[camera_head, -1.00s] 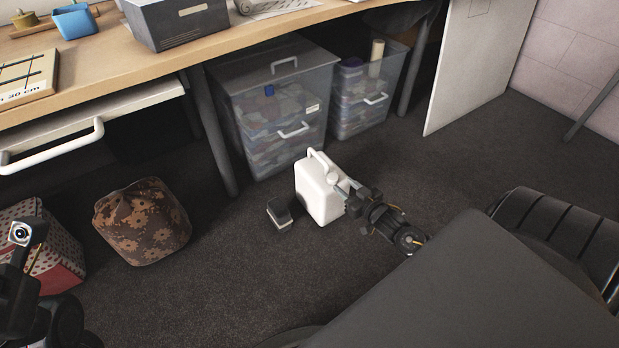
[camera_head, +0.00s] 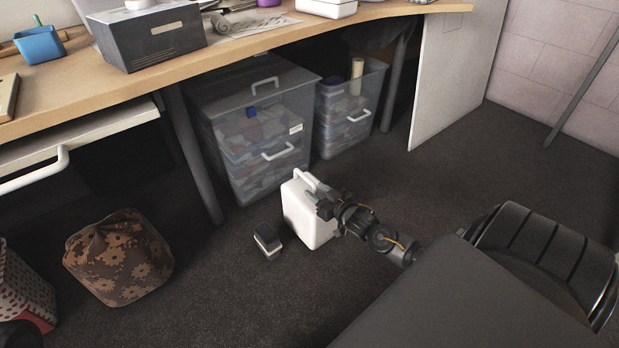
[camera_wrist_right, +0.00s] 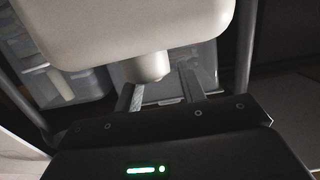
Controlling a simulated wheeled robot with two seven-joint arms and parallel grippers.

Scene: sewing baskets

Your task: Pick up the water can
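The water can, a white jug with a top handle, stands upright on the dark carpet (camera_head: 303,220) in front of the clear storage boxes. In the right wrist view its white body (camera_wrist_right: 130,25) fills the top, with a short white cap near the fingers. My right gripper (camera_head: 318,200) is at the can's upper right side and covers part of its top. In the right wrist view the gripper's fingers (camera_wrist_right: 162,92) are apart, with the cap close to the left finger. Whether they touch the cap is unclear. My left gripper is not in view.
A small dark box with a white band (camera_head: 267,240) sits just left of the can. Clear storage boxes (camera_head: 255,150) stand behind, under the wooden desk (camera_head: 255,42). Carpet in front is free.

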